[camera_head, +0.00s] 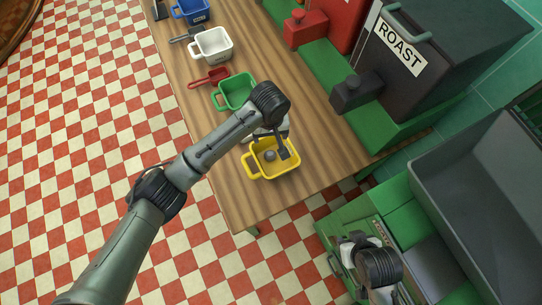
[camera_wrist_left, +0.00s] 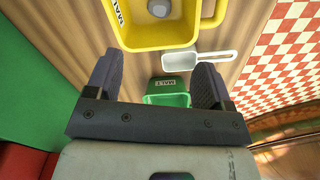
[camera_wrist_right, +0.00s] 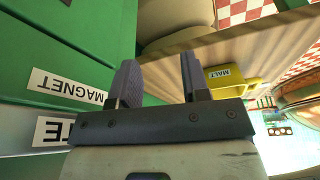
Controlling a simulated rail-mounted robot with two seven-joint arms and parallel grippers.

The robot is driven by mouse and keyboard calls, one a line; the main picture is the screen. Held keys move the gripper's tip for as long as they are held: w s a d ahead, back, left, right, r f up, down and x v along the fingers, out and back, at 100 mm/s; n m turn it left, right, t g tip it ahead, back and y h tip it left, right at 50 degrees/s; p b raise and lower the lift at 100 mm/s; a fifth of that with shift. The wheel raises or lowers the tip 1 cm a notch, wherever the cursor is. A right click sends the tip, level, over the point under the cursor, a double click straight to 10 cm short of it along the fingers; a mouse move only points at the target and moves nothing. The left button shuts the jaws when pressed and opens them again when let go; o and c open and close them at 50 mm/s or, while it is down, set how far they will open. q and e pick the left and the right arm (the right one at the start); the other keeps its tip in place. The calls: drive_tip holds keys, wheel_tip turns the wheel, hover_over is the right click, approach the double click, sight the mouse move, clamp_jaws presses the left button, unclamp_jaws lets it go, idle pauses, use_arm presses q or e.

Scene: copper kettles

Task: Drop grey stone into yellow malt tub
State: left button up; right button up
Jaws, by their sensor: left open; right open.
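The yellow malt tub (camera_head: 290,171) stands on the wooden table below my left gripper in the head view. The grey stone (camera_head: 269,156) lies inside it. In the left wrist view the yellow tub (camera_wrist_left: 163,38) is at the top, with the grey stone (camera_wrist_left: 158,8) in it. My left gripper (camera_head: 272,150) is over the tub, open, with nothing between its fingers (camera_wrist_left: 153,85). My right gripper (camera_wrist_right: 160,80) is open and empty, away from the tub, by the green machine. The yellow tub (camera_wrist_right: 236,83) shows beyond it in the right wrist view.
A green tub (camera_head: 237,90), a white tub (camera_head: 212,44), a blue tub (camera_head: 192,11) and a red scoop (camera_head: 210,78) stand along the table. A white scoop (camera_wrist_left: 190,60) lies beside the yellow tub. The dark roast machine (camera_head: 425,70) borders the table's right side.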

use_arm(q)
wheel_tip(320, 180, up, 4)
drive_tip(key=shift+f, duration=0.2)
idle(0.7)
